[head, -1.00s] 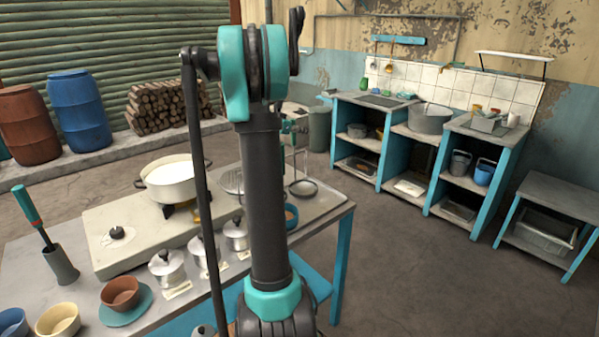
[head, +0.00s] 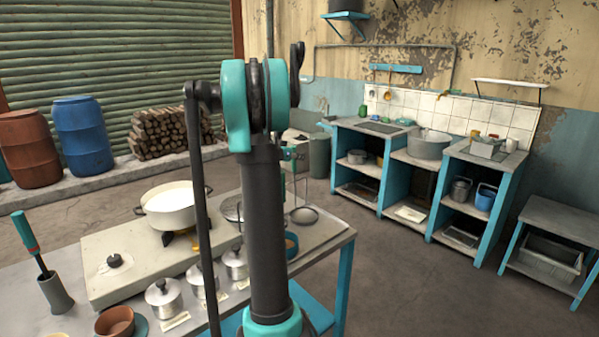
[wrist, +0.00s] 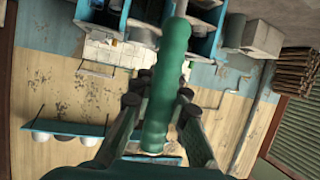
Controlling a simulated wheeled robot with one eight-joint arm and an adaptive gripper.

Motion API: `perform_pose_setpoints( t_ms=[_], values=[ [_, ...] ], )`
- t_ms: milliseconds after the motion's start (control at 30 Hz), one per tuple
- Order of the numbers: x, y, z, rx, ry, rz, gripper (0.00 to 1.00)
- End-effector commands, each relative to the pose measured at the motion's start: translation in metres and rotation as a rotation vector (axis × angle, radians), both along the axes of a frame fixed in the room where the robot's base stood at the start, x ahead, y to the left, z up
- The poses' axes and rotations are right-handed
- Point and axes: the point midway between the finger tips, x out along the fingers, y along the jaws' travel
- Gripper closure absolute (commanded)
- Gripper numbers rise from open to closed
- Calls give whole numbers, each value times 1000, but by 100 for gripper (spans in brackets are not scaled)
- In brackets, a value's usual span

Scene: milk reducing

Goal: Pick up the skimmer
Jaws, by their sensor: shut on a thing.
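The skimmer's green handle (wrist: 172,48) runs up the middle of the wrist view, with a bit of its metal shaft at the top edge. My gripper (wrist: 158,100) is shut on this handle, one finger on each side. In the head view, my arm hides most of my gripper. A thin shaft comes down there to a round metal disc (head: 304,215), which looks like the skimmer's head, over the right end of the table (head: 325,237). I cannot tell whether the disc touches the tabletop.
A white pot of milk (head: 170,206) stands on a burner left of my arm. Lidded metal pots (head: 164,298) and a brown bowl (head: 115,321) are near the front. A holder (head: 55,293) with a green-handled tool stands at left. Floor is clear toward the blue shelves (head: 390,170).

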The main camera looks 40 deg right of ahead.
Motion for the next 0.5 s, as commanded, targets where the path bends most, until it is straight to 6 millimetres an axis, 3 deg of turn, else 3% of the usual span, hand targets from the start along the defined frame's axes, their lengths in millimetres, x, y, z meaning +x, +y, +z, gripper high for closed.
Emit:
perform_pose_setpoints(
  t_ms=[267,500],
  values=[
    [0,0,28,0,0,0,100],
    [0,0,76,0,0,0,100]
  ],
)
